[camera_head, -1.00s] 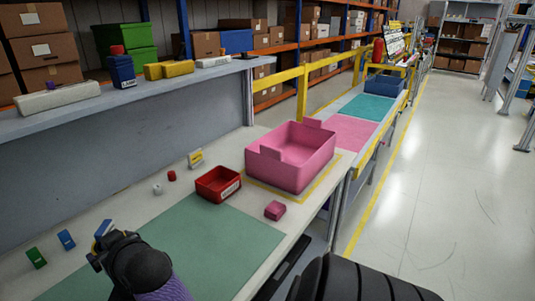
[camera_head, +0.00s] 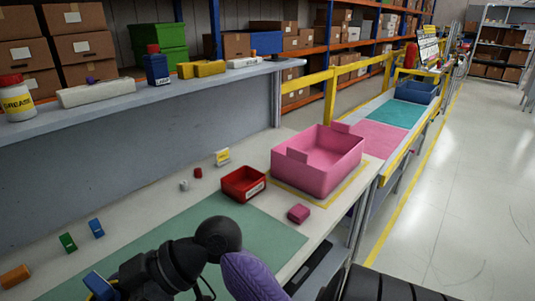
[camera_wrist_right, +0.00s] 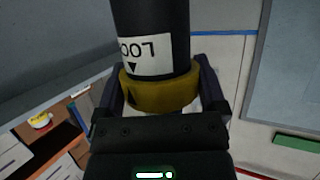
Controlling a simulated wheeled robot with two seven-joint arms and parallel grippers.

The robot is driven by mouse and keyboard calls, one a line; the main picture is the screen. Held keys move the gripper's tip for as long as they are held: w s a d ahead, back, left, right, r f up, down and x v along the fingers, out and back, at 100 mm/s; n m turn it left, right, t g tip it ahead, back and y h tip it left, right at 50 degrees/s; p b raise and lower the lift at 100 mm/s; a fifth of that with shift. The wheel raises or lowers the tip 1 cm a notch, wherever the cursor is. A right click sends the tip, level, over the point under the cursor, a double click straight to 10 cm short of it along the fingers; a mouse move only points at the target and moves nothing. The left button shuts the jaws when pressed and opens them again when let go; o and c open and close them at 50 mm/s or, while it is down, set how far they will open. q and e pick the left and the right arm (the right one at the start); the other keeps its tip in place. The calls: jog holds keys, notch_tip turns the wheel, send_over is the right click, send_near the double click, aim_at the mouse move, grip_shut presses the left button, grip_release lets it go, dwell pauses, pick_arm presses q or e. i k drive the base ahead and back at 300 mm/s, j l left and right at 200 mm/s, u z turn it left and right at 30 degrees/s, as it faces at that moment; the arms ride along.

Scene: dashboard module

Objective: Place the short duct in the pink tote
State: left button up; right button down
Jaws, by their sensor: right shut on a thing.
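The pink tote (camera_head: 318,181) stands on the bench right of the middle in the head view, open at the top, and looks empty where I see inside. My right arm enters the head view from below, with its gripper (camera_head: 100,287) low on the left, cut by the lower edge. In the right wrist view, the right gripper (camera_wrist_right: 160,98) is shut on a black cylinder (camera_wrist_right: 150,42) at its yellow collar (camera_wrist_right: 160,92). The cylinder bears an upside-down white label; I cannot tell for sure that it is the short duct. My left gripper is not in view.
A red bin (camera_head: 244,184) stands left of the tote, and a small pink block (camera_head: 299,214) in front. Small green (camera_head: 68,242) and blue (camera_head: 97,228) blocks stand on the left. The green mat (camera_head: 285,240) is mostly bare. A shelf (camera_head: 130,108) runs behind.

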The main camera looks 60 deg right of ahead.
aim_at(322, 165)
jog(key=k+l+z, duration=0.1)
jog(key=l+z, duration=0.2)
jog(key=l, duration=0.8)
jog(key=l+z, duration=0.3)
jog(key=l, duration=0.8)
